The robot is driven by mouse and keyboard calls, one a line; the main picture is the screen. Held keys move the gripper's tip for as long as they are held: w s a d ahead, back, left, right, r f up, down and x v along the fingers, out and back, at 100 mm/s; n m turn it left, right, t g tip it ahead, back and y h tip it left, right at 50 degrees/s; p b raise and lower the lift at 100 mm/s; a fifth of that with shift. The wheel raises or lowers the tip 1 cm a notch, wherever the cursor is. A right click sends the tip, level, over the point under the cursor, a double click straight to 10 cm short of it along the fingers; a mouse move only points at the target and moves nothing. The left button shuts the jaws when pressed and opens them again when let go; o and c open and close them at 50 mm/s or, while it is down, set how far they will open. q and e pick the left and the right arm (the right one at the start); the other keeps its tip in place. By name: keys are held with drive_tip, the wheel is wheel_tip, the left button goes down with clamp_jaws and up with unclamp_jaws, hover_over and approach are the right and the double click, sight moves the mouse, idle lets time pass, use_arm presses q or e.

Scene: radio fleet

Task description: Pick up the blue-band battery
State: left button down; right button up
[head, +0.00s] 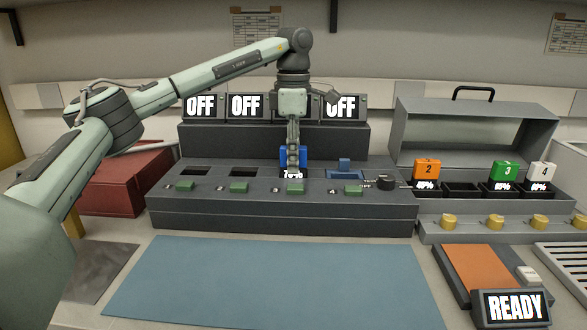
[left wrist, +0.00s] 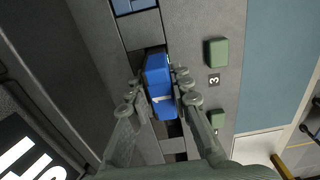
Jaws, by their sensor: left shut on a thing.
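The blue-band battery (head: 303,157) is at the third bay of the grey charging bank (head: 270,212). In the left wrist view the blue battery (left wrist: 158,70) shows a white 1 and lies between the fingers, beside the green button marked 3. My left gripper (head: 293,163) comes down from above and is shut on it; the fingers (left wrist: 160,90) sit on both its sides. I cannot tell whether its bottom is in the bay or just above. My right gripper is not in view.
The fourth bay holds another blue piece (head: 345,172); the two left bays look empty. A grey rack (head: 468,200) at right holds orange (head: 427,168), green (head: 505,170) and white (head: 543,170) batteries. A red box (head: 125,180) stands left. The blue mat (head: 270,280) in front is clear.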

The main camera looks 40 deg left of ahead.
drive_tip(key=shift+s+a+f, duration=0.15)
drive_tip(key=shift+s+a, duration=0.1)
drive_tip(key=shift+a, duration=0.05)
use_arm(q)
drive_tip(key=shift+r, duration=0.15)
